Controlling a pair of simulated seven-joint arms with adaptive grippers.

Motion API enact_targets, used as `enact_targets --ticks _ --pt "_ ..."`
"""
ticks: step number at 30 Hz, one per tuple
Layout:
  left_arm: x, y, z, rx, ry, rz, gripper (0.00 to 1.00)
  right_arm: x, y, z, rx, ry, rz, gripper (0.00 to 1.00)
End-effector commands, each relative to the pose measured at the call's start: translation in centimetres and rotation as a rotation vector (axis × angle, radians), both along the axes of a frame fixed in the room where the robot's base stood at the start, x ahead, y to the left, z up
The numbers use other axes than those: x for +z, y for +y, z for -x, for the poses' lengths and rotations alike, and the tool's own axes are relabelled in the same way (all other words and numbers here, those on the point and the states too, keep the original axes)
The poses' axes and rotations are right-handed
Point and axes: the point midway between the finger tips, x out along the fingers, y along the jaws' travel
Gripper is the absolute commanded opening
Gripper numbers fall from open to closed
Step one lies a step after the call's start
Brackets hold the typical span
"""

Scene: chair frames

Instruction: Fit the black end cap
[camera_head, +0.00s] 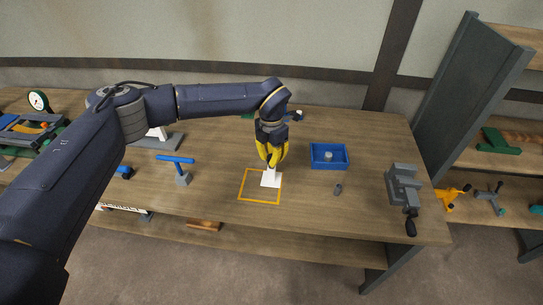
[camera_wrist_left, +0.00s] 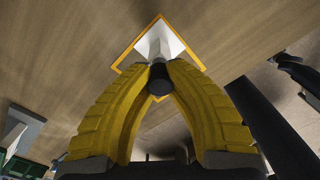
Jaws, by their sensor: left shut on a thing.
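My left gripper (camera_head: 271,158) comes down from above near the middle of the bench. Its yellow fingers (camera_wrist_left: 158,68) are shut on the black end cap (camera_wrist_left: 159,82), which shows as a short dark cylinder between the fingertips in the left wrist view. A white post (camera_head: 270,174) on a white square base plate (camera_head: 271,181) stands right below the fingertips. In the left wrist view the post (camera_wrist_left: 158,46) lines up with the cap. I cannot tell whether cap and post touch. In the head view the fingers hide the cap. My right gripper is not in view.
An orange square outline (camera_head: 246,199) surrounds the base plate. To the right are a blue tray (camera_head: 330,166), a small dark grey cylinder (camera_head: 338,189) and a grey vise (camera_head: 403,186). A blue-handled tool (camera_head: 176,159) stands to the left. Bare wood lies between them.

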Motion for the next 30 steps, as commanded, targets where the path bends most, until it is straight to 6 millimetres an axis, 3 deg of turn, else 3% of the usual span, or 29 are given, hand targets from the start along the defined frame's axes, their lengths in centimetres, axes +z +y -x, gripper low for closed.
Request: enact_targets --ticks 20,21,24,27,30 --pt "-0.89 0.01 0.01 0.0 0.001 -0.001 0.0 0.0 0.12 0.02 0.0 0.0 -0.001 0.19" --pt "-0.89 0.01 0.01 0.0 0.001 -0.001 0.15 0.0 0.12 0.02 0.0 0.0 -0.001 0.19" --pt "-0.89 0.01 0.01 0.0 0.001 -0.001 0.27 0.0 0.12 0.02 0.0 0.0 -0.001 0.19" --pt "-0.89 0.01 0.01 0.0 0.001 -0.001 0.39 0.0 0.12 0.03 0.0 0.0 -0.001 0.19" --pt "-0.88 0.01 0.01 0.0 0.001 -0.001 0.39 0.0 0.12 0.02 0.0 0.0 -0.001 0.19"
